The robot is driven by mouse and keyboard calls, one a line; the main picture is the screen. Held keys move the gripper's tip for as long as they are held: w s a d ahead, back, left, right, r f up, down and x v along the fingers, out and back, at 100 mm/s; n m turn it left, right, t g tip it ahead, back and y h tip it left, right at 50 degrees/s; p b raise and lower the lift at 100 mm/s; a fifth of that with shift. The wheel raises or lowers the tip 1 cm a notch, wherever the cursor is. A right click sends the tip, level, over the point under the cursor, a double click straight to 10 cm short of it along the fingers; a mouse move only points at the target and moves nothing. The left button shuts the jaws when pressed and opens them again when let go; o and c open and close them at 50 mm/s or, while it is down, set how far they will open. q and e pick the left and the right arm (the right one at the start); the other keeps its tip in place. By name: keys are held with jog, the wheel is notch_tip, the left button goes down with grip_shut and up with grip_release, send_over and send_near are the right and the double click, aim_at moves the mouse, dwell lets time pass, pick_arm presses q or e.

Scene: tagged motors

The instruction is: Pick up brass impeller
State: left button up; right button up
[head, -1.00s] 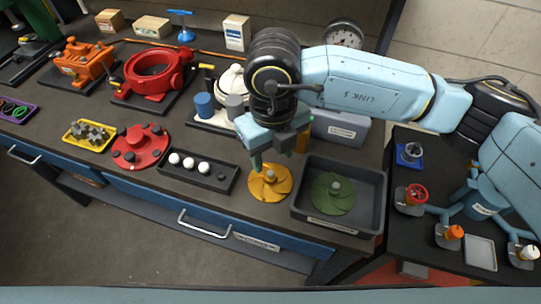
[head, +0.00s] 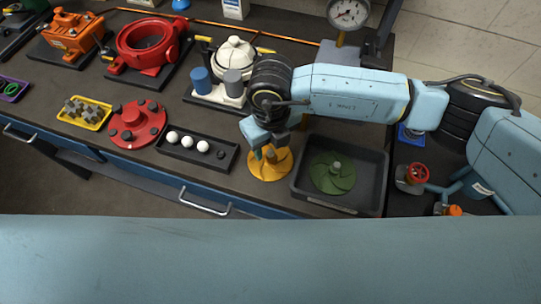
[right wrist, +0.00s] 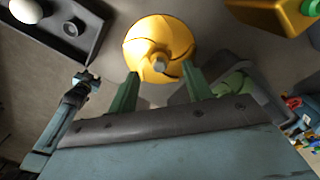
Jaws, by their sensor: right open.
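The brass impeller (head: 268,165), a yellow disc with curved vanes and a grey hub, lies flat on the dark bench between the ball tray and the grey bin. In the right wrist view the brass impeller (right wrist: 158,48) shows just beyond the fingertips, its hub between their lines. My right gripper (head: 268,152) is over it from above, fingers pointing down; in the head view it covers part of the far side. In the right wrist view the right gripper (right wrist: 160,82) has its two green fingers apart, with nothing between them. My left gripper is not in view.
A grey bin (head: 376,178) with a green impeller (head: 332,172) stands just right of the brass one. A black tray (head: 228,167) with white balls is on the left. A red disc (head: 137,124) and yellow tray (head: 84,111) lie farther left. A pale blue surface fills the foreground.

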aim_at(270, 152)
jog(key=shift+a+f, duration=0.1)
jog(key=shift+f, duration=1.4)
jog(key=shift+w+r, duration=0.1)
grip_shut()
